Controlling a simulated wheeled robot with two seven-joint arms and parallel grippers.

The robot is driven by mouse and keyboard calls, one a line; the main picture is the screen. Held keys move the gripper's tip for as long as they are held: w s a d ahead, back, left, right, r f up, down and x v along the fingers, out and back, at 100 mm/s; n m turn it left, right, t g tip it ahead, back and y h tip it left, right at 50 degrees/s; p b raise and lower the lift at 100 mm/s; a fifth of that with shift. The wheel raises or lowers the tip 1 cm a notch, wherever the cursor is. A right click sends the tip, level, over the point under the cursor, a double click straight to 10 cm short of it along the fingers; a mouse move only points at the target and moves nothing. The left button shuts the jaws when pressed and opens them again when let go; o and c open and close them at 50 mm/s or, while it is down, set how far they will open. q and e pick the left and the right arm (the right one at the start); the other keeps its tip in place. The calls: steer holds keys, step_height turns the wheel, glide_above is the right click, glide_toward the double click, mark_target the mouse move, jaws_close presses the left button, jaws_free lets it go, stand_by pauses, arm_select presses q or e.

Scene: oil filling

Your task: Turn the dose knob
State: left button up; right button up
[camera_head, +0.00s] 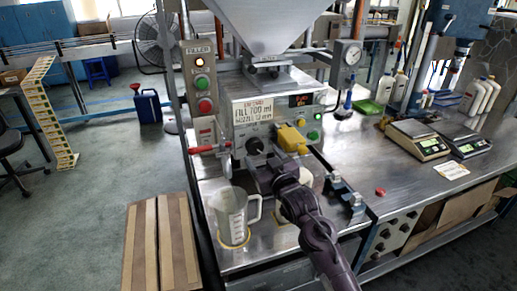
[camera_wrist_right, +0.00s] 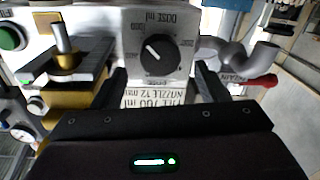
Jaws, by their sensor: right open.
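The dose knob (camera_wrist_right: 168,55) is a round black knob with a white pointer line on a pale panel marked "DOSE ml", which appears upside down in the right wrist view. My left gripper is not in view.
A clear measuring jug (camera_head: 232,215) stands on the machine's tray, left of my gripper. A red-handled valve (camera_head: 205,149) and a yellow part (camera_head: 292,139) flank the knob. Scales (camera_head: 418,140) and bottles are on the bench at right.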

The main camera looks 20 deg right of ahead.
mark_target(257, 149)
steer(key=shift+w+a+p, duration=0.2)
steer(key=shift+w+p, duration=0.1)
steer(key=shift+w, duration=1.35)
steer(key=c, duration=1)
